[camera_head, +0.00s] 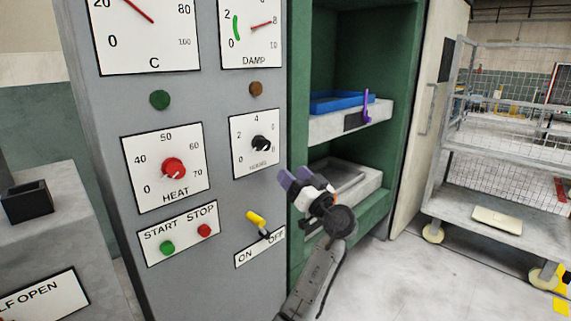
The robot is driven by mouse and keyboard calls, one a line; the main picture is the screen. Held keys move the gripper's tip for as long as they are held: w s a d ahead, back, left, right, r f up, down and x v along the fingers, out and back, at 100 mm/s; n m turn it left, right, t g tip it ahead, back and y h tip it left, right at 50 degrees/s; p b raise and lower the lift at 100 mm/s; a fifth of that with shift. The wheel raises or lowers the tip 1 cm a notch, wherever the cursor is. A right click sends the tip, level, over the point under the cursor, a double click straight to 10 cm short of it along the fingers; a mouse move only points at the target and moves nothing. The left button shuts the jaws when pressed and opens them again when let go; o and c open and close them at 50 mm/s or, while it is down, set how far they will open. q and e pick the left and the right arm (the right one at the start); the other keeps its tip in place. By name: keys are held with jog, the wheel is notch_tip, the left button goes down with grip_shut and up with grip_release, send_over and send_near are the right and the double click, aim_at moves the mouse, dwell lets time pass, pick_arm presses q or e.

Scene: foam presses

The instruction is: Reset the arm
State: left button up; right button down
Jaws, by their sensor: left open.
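My left gripper (297,178) is raised in front of the green press cabinet, with its arm coming up from the bottom middle. Its two purple-tipped fingers are apart, with nothing seen between them. The gripper is in front of the lower shelf opening, right of the control panel (190,95) and above the yellow-handled ON/OFF switch (257,220). It appears apart from the switch. My right gripper is not in view.
The green cabinet (299,60) holds a blue tray (335,103) on its upper shelf and a grey tray (360,180) below. A wire-sided cart (480,212) stands at the right with a pale slab (497,220) on it. The floor (400,275) between is clear.

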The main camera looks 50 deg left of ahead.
pick_arm(q)
jog(key=shift+d+f, duration=0.2)
jog(key=shift+d, duration=0.25)
dwell(0.4)
